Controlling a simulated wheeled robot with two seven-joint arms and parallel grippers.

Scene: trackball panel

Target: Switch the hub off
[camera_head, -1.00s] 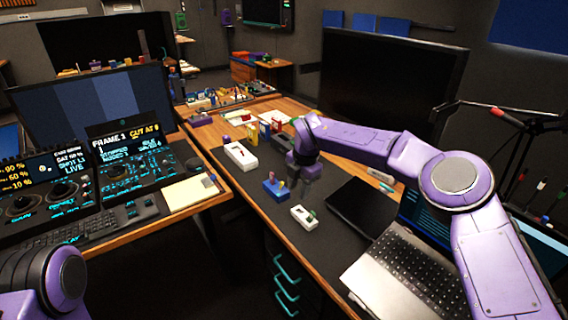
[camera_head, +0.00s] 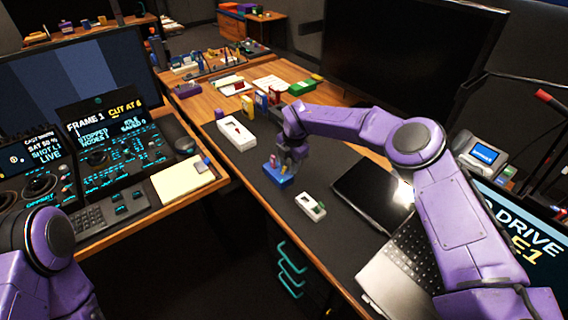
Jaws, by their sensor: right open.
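Three small devices stand in a row on the dark desk mat. A white box with a red part on top (camera_head: 237,134) is farthest. A blue box (camera_head: 275,174) with small upright parts is in the middle. I cannot tell for sure which one is the hub. My right gripper (camera_head: 285,166) points down over the blue box, its fingers open. It hides part of the box's top, and contact cannot be made out. My left gripper is out of view; only my left arm shows at lower left.
A black tablet-like slab (camera_head: 372,193) and an open laptop (camera_head: 405,262) lie right of the devices. A large dark monitor (camera_head: 410,65) stands behind. Books and small boxes (camera_head: 262,100) sit farther back. Left is a control panel with screens (camera_head: 110,135). Bare mat lies around the devices.

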